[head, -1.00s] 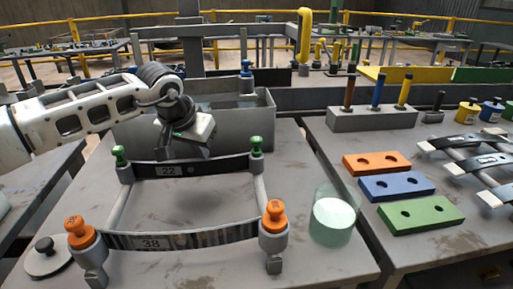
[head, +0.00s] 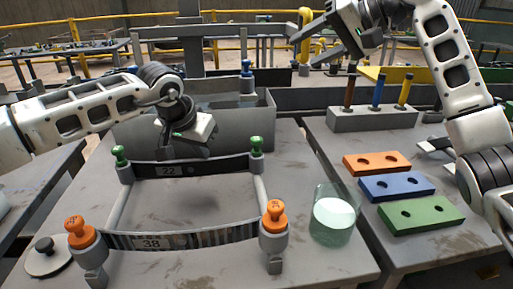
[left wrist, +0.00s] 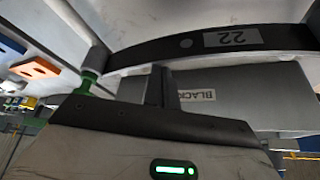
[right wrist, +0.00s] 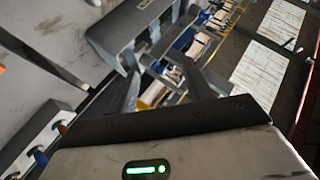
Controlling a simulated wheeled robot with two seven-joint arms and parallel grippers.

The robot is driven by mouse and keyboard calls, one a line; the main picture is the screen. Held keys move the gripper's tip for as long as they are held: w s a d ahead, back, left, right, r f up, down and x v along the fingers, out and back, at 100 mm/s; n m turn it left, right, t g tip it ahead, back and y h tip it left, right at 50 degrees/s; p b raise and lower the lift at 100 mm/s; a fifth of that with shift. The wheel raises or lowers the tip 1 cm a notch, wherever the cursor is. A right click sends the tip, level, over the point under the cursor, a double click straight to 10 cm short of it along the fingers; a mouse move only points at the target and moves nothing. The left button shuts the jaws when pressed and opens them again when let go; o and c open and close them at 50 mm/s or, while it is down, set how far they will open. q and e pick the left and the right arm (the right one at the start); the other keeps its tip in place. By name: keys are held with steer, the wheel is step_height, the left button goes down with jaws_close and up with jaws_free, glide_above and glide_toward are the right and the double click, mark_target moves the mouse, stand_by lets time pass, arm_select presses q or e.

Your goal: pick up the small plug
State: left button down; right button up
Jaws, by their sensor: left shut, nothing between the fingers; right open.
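Small green plugs (head: 119,154) (head: 256,145) top the rear posts of the spring rack, and larger orange plugs (head: 79,230) (head: 274,215) top its front posts. I cannot tell for sure which one is the small plug. My left gripper (head: 184,152) is shut and empty, above the rear bar labelled 22; its closed fingers also show in the left wrist view (left wrist: 161,85). My right gripper (head: 303,50) is open and empty, raised high behind the peg block. Its spread fingers show in the right wrist view (right wrist: 160,70).
A grey bin (head: 262,112) stands behind the rack. A glass with pale contents (head: 333,222) stands at the table's right edge. A disc with a black knob (head: 47,258) lies front left. On the right table are a peg block (head: 372,119) and orange, blue and green (head: 420,214) two-hole blocks.

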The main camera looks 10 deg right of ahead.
steer(key=s+a+f+n+g+h, duration=0.1)
steer(key=s+a+f+g+h, duration=0.25)
steer(key=a+f+h, duration=0.55)
glide_above(257, 138)
steer(key=s, duration=0.3)
step_height(257, 138, down, 5)
steer(key=shift+t, duration=0.45)
steer(key=x, duration=0.6)
steer(key=shift+w+f, duration=0.2)
steer(key=shift+w, duration=0.1)
jaws_close()
